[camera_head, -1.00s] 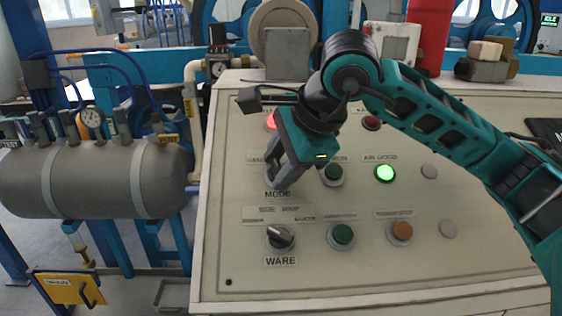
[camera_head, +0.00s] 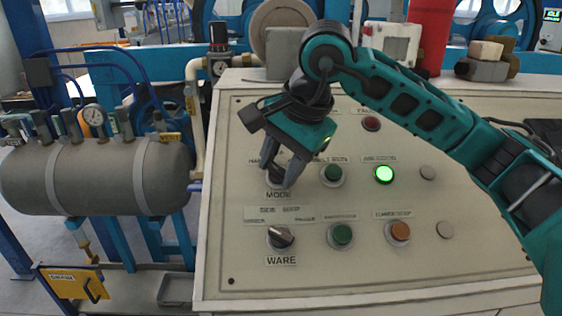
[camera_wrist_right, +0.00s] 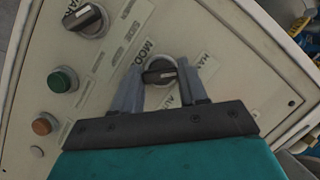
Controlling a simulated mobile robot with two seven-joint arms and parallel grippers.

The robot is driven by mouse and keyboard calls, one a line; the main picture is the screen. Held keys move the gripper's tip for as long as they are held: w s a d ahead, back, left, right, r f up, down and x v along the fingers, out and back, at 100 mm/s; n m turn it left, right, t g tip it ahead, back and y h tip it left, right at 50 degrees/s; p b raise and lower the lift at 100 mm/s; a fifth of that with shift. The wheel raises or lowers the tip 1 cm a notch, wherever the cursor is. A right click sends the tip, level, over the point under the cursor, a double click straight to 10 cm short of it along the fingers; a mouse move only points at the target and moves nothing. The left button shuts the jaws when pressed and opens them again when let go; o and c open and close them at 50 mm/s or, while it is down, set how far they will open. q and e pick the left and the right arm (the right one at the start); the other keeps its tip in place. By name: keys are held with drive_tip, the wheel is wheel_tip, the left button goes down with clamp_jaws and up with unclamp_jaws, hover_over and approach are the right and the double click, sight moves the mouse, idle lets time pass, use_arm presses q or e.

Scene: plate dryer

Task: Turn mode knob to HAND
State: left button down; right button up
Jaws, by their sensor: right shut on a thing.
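The MODE knob (camera_wrist_right: 158,76) is a dark round selector with a pale pointer bar, on the cream control panel (camera_head: 470,270). In the head view it is mostly hidden behind my right gripper (camera_head: 279,172). In the right wrist view my right gripper (camera_wrist_right: 168,74) has one grey finger on each side of the knob and is shut on it. The MODE label (camera_head: 278,195) shows just below it in the head view. The small position labels are partly covered, so I cannot tell which one the pointer faces. My left gripper is not in view.
The WARE knob (camera_head: 281,237) is below MODE. A green button (camera_head: 332,174) and a lit green lamp (camera_head: 384,174) are to its right. Below are another green button (camera_head: 342,235) and an orange button (camera_head: 399,231). A grey tank (camera_head: 95,178) stands left of the panel.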

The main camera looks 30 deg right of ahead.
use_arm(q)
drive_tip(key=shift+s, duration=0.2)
use_arm(e)
drive_tip(key=o, duration=1.1)
drive_tip(key=shift+c, duration=0.2)
use_arm(q)
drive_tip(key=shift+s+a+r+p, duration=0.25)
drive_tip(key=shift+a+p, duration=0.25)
drive_tip(key=shift+p, duration=0.5)
use_arm(e)
drive_tip(key=v, duration=1.3)
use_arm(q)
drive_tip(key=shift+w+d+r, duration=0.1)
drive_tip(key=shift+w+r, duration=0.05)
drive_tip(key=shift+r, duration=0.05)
use_arm(e)
drive_tip(key=shift+a, duration=0.1)
